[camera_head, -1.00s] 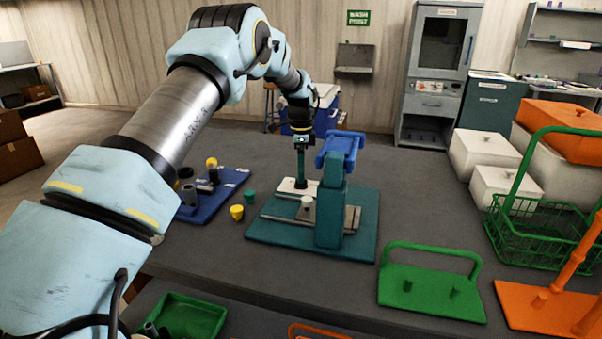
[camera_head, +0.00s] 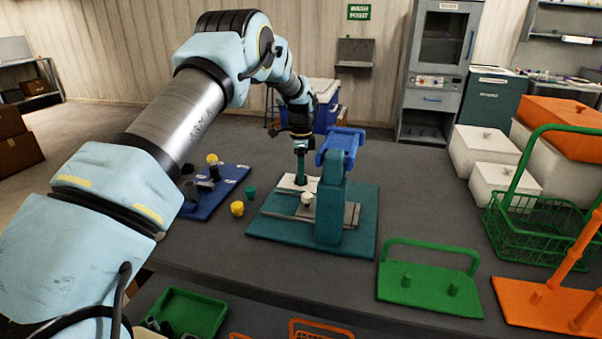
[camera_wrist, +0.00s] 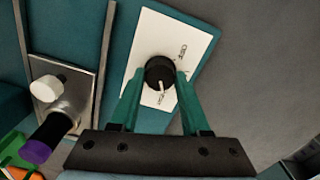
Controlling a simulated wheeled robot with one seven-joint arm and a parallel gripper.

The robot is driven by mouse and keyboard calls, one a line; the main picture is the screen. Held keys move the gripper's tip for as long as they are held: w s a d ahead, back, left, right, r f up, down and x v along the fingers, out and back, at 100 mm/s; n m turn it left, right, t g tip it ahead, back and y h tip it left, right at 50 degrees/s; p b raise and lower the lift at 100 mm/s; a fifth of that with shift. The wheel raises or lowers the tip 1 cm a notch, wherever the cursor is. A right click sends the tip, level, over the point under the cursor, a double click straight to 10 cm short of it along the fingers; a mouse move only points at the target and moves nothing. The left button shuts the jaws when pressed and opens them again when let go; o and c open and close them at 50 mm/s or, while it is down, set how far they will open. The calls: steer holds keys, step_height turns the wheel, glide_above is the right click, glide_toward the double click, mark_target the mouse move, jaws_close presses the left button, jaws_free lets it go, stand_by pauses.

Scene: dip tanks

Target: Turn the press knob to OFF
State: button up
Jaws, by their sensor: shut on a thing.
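The press (camera_head: 332,210) is a teal stand with a blue top on a teal base plate. Its white knob plate (camera_head: 287,186) lies on the base's far left part. In the wrist view the knob (camera_wrist: 160,72) is round and black with a white pointer. The pointer faces the lower label on the white plate (camera_wrist: 150,38), away from the OFF label (camera_wrist: 183,54). My gripper (camera_wrist: 161,82) has its green fingers on both sides of the knob, shut on it. In the head view my gripper (camera_head: 300,180) reaches straight down to the plate, and its fingers hide the knob.
A metal slide with a white knob (camera_wrist: 45,88) and a purple-tipped dark handle (camera_wrist: 48,138) lies beside the plate. A blue board (camera_head: 222,190) with fittings and small yellow and green cups (camera_head: 238,208) stand left. Green and orange racks (camera_head: 430,285) stand right.

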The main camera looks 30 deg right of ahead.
jaws_close()
steer(key=shift+n, duration=0.3)
steer(key=n+b, duration=0.2)
steer(key=n, duration=0.2)
steer(key=shift+n, duration=0.3)
steer(key=n+b, duration=0.1)
steer(key=n, duration=1.1)
steer(key=shift+n, duration=0.4)
steer(key=n, duration=0.6)
